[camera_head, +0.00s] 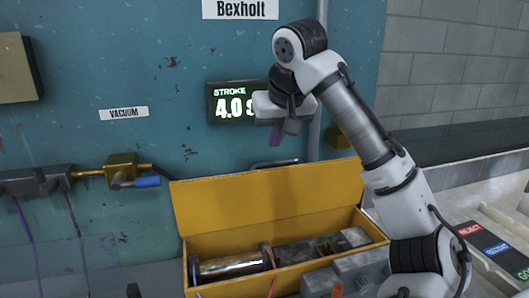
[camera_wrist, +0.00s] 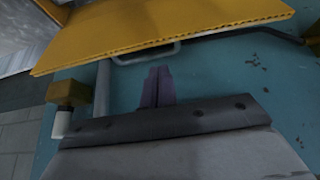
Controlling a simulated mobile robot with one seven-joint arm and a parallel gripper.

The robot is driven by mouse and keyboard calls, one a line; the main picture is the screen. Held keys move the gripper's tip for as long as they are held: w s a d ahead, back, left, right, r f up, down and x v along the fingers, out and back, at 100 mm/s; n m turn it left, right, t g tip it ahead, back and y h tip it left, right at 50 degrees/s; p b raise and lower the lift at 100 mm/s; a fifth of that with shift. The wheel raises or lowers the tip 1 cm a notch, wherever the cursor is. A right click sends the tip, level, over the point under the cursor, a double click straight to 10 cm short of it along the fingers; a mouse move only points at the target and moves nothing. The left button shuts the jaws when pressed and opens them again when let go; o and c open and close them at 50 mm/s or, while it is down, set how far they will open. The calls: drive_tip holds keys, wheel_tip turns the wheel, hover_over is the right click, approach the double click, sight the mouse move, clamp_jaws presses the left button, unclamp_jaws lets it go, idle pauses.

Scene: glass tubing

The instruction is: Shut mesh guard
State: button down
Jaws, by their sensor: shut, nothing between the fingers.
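A yellow panel (camera_head: 270,200) stands raised along the back of an open yellow box (camera_head: 205,244). It is the only lid-like guard I see, though no mesh shows on it. A metal bar handle (camera_head: 273,163) shows at its top edge. The panel (camera_wrist: 165,28) and handle (camera_wrist: 147,54) also show in the wrist view. My gripper (camera_head: 277,140) is above the panel's top edge, fingers pointing down, in front of the teal wall. In the wrist view my gripper's dark purple fingers (camera_wrist: 157,84) are together and empty, a little apart from the handle in the picture; depth is unclear.
Inside the box lie a shiny cylinder (camera_head: 230,265) and grey machine parts (camera_head: 320,246). A lit stroke display (camera_head: 236,103) is on the wall behind my gripper. A brass valve (camera_head: 121,170) with a blue end is at left. Coloured labels (camera_head: 490,245) sit at lower right.

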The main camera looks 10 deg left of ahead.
sight(270, 179)
drive_tip(key=p+x, duration=0.2)
drive_tip(key=x, duration=0.7)
drive_tip(key=shift+f, duration=0.35)
drive_tip(key=shift+d+f, duration=0.1)
drive_tip(key=shift+f, duration=0.05)
